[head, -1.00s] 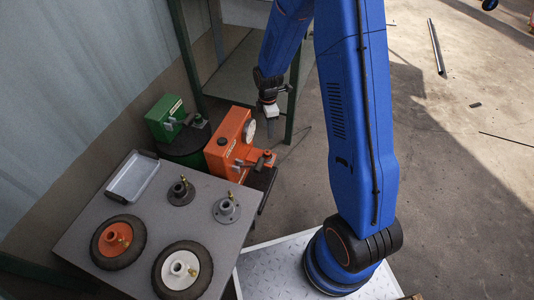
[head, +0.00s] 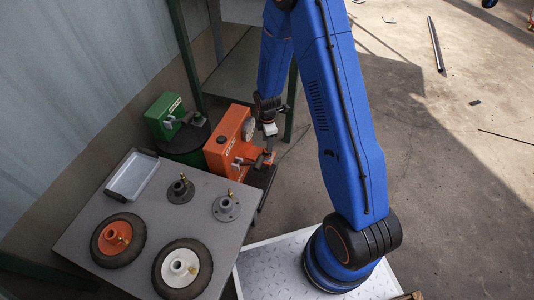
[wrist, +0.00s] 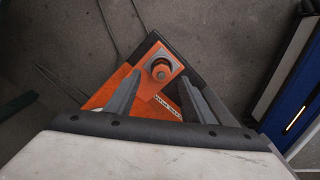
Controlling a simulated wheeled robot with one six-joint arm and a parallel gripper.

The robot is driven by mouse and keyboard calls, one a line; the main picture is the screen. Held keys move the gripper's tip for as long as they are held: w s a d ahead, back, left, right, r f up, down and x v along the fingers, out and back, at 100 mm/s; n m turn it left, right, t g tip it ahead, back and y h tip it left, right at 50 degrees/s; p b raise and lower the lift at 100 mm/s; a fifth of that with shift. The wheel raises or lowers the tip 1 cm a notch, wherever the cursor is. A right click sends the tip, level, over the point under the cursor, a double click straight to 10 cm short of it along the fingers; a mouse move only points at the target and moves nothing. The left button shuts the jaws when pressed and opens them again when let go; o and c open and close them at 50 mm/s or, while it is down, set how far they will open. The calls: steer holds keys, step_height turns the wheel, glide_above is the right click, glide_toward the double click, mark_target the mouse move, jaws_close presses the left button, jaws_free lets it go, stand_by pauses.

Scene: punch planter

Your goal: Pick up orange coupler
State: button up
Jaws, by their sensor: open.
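My gripper (head: 268,146) is beside the right end of this unit in the head view. In the wrist view my gripper (wrist: 159,78) is open, its two grey fingers either side of the plate's middle. I cannot tell whether they touch it. The lower orange part is partly hidden behind the fingers and gripper body.
The grey table (head: 150,213) holds a white tray (head: 132,177), a dark flange (head: 181,191), a grey flange (head: 226,209), an orange-hubbed wheel (head: 117,240) and a white-hubbed wheel (head: 182,268). A green unit (head: 163,117) stands behind. A dark green post (head: 291,100) rises near my arm.

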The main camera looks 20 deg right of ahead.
steer(key=shift+s+a+f, duration=0.1)
steer(key=shift+s+f, duration=0.05)
steer(key=shift+f, duration=2.1)
steer(key=c, duration=1.2)
steer(key=shift+o, duration=0.2)
steer(key=shift+r, duration=0.15)
